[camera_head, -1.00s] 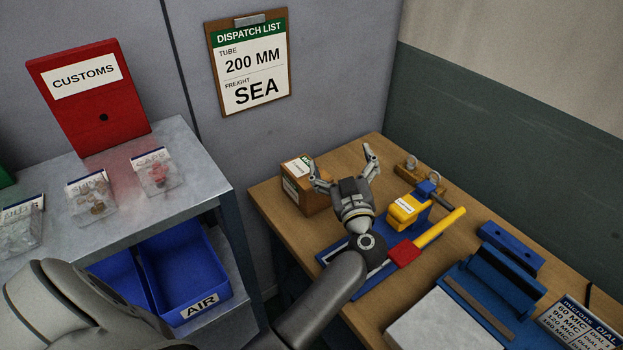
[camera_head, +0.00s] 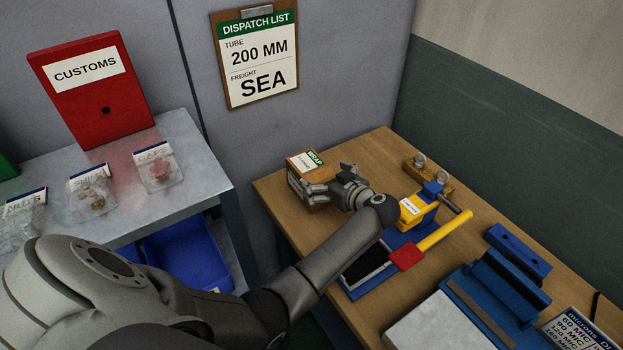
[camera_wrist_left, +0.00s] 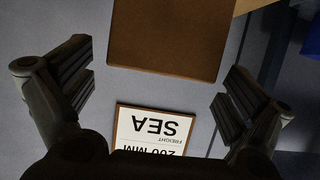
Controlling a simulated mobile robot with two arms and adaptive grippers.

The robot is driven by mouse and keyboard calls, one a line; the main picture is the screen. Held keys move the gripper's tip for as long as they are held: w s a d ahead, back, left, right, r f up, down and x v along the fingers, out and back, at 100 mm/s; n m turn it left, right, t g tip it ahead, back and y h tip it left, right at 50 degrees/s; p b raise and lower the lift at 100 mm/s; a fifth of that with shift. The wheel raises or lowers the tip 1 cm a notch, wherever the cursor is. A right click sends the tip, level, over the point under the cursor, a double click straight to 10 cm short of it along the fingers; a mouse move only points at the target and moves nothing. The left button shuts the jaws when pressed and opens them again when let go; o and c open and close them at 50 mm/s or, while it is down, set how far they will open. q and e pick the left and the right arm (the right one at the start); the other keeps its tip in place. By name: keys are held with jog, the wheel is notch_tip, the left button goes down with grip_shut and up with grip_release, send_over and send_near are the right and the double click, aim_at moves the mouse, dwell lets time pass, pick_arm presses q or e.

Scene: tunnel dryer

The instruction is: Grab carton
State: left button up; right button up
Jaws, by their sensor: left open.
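The carton (camera_head: 303,171) is a small brown box with a white and green label on its top. It stands at the back left corner of the wooden table. My left gripper (camera_head: 328,178) is beside it on its right, and its lower finger overlaps the carton's front in the head view. In the left wrist view the carton's plain brown face (camera_wrist_left: 168,38) lies ahead, between and beyond the open fingers (camera_wrist_left: 160,92). I cannot tell whether a finger touches it. My right gripper is not in view.
A yellow and blue device (camera_head: 416,210) and a blue tool with a yellow handle (camera_head: 440,232) are close by on the table. A metal shelf (camera_head: 200,185) with bagged parts and a red customs box (camera_head: 95,95) stands left. A dispatch list (camera_head: 256,55) hangs behind.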

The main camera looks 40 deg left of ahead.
aim_at(317, 172)
pick_arm(q)
jog(key=x, duration=0.3)
jog(key=p+x, duration=0.1)
jog(key=x, duration=0.1)
jog(key=shift+r, duration=0.35)
jog(key=shift+c, duration=0.3)
jog(key=c, duration=1.9)
jog(key=shift+r, duration=0.25)
jog(key=shift+f, duration=0.1)
jog(key=shift+c, duration=0.2)
